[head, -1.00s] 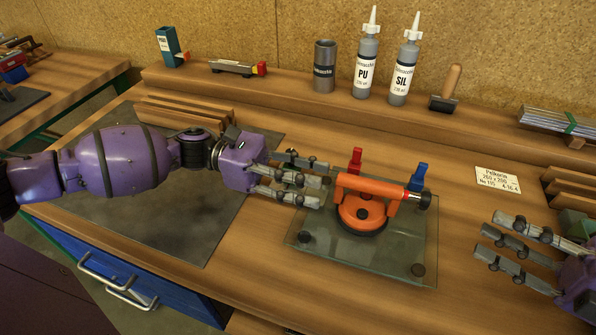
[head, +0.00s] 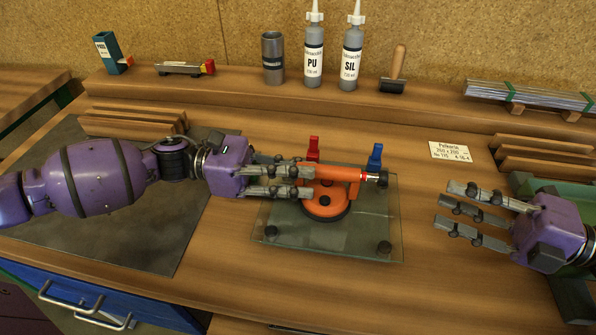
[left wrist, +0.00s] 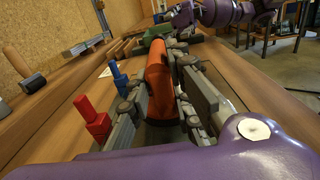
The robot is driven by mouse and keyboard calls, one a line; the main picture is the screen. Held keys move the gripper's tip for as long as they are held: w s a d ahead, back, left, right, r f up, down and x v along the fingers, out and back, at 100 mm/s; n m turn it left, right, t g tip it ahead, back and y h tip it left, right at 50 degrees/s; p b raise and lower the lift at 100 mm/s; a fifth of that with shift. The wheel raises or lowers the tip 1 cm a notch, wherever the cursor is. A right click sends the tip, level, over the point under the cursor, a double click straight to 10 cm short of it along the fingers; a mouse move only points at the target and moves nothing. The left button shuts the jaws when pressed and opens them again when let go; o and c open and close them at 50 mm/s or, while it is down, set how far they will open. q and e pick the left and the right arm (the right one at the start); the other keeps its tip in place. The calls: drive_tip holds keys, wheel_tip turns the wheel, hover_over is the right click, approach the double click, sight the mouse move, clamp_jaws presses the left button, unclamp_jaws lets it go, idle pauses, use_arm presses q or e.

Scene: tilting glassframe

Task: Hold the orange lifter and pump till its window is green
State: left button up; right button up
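The orange lifter (head: 327,207) stands with its round cup on the glass pane (head: 340,238). Its bar handle has a black knob (head: 383,179) at the right end. No green window can be made out. My left gripper (head: 311,181) is at the left end of the handle. In the left wrist view the orange handle (left wrist: 158,78) lies between its spread fingers, with a gap visible on the right side; contact cannot be made out. My right gripper (head: 447,208) is open and empty, right of the pane and apart from the lifter.
A red clamp (head: 313,148) and a blue clamp (head: 375,157) stand at the pane's back edge. PU (head: 314,55) and SIL (head: 351,58) bottles stand on the back ledge. Wooden strips (head: 543,155) lie at the right. Bench between pane and right gripper is clear.

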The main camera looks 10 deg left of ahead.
clamp_jaws()
idle(1.4)
